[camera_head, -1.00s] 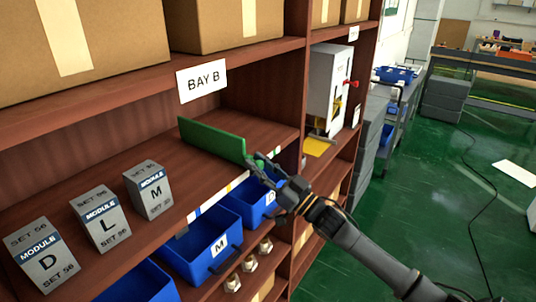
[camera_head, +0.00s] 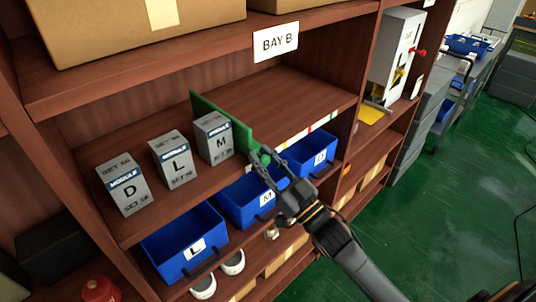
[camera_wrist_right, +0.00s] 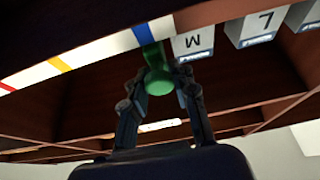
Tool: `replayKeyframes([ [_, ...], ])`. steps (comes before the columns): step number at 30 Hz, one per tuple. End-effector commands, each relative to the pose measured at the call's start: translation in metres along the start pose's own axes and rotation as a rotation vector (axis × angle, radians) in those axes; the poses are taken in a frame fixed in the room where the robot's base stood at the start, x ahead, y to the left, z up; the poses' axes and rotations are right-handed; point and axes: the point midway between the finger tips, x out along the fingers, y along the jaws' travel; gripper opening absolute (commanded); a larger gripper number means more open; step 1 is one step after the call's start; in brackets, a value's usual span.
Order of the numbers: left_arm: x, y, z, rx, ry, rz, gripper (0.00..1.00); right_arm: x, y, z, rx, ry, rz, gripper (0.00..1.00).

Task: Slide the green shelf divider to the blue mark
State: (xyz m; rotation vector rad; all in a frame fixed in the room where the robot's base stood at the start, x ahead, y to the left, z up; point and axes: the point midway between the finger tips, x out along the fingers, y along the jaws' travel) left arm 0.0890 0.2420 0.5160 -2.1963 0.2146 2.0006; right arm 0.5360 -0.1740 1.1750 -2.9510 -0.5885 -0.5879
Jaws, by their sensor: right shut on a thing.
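The green shelf divider (camera_head: 222,118) stands upright on the Bay B shelf, just right of the grey M module box (camera_head: 214,138); I cannot tell whether they touch. My right gripper (camera_head: 262,160) is shut on the divider's round green knob at the shelf's front edge. In the right wrist view the fingers (camera_wrist_right: 160,92) flank this knob (camera_wrist_right: 158,79). There the blue mark (camera_wrist_right: 142,36) on the white edge strip lies right beside the divider's front end. The blue mark is hidden in the head view. My left gripper is not in view.
Module boxes L (camera_head: 173,160) and D (camera_head: 123,184) stand left of M. Blue bins (camera_head: 185,240) sit on the lower shelf, below my gripper. The shelf right of the divider (camera_head: 300,95) is empty. Yellow (camera_wrist_right: 59,64) and red marks lie farther along the strip.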

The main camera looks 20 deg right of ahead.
Motion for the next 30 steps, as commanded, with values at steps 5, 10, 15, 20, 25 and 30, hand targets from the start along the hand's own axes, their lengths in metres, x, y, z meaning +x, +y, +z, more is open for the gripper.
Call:
replayKeyframes([
  [5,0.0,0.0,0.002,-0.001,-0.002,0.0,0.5,-0.001,0.001,0.003,-0.002,-0.006,0.002,0.0],
  [10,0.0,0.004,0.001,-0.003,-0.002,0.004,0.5,-0.001,0.001,0.003,-0.001,-0.005,0.002,0.49],
  [15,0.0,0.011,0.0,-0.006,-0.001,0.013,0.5,-0.001,0.001,0.002,-0.001,-0.003,0.001,0.49],
  [20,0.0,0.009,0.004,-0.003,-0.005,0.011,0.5,-0.003,0.001,0.002,0.0,-0.003,0.001,0.49],
  [25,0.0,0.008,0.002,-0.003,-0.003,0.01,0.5,-0.024,0.001,0.003,0.001,-0.007,0.002,0.49],
  [30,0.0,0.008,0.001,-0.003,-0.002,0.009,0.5,-0.06,0.001,0.003,0.0,-0.009,0.002,0.49],
])
